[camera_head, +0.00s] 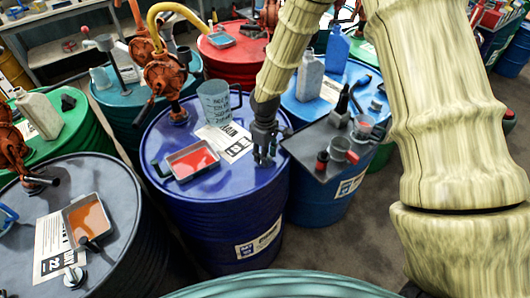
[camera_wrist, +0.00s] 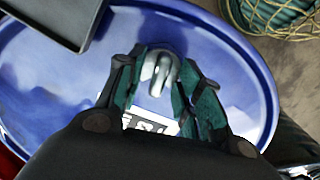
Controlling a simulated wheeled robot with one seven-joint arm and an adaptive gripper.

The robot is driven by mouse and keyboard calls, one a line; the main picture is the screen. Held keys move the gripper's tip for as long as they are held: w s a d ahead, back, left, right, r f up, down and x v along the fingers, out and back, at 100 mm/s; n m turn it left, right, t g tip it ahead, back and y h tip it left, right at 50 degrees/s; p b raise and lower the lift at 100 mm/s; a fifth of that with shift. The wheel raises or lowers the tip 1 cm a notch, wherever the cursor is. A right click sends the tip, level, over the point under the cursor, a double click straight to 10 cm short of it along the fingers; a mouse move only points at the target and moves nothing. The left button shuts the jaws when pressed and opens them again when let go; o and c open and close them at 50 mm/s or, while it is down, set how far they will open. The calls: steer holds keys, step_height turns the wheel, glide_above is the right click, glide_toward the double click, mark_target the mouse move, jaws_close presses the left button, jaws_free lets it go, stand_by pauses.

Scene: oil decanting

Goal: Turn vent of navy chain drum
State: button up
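The navy drum (camera_head: 215,215) stands in the middle of the head view, with a label on its side. Its blue lid (camera_wrist: 45,75) fills most of the wrist view. The vent (camera_wrist: 160,72) is a silvery metal fitting with a lever-like handle on the lid. My gripper (camera_head: 264,160) points down over the right part of the lid and hides the vent in the head view. In the wrist view, the fingers of my gripper (camera_wrist: 160,90) are apart, one on each side of the vent. I cannot tell whether they touch it.
On the navy lid are a tray with red liquid (camera_head: 193,160), a translucent jug (camera_head: 213,100), a printed sheet (camera_head: 228,142) and an orange pump (camera_head: 165,75). A dark tray (camera_head: 300,150) with small containers sits close to the right. Other drums crowd around.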

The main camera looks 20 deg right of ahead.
jaws_close()
steer(key=shift+n, duration=0.3)
steer(key=n+p, duration=0.1)
steer(key=n, duration=0.2)
steer(key=shift+r+n, duration=0.1)
steer(key=shift+n, duration=0.2)
steer(key=n+p, duration=0.1)
steer(key=n, duration=0.3)
steer(key=n+p, duration=0.1)
steer(key=n, duration=0.4)
steer(key=shift+p, duration=0.3)
steer(key=n+p, duration=0.1)
steer(key=n, duration=0.3)
steer(key=shift+n+p, duration=0.3)
steer(key=shift+p, duration=0.05)
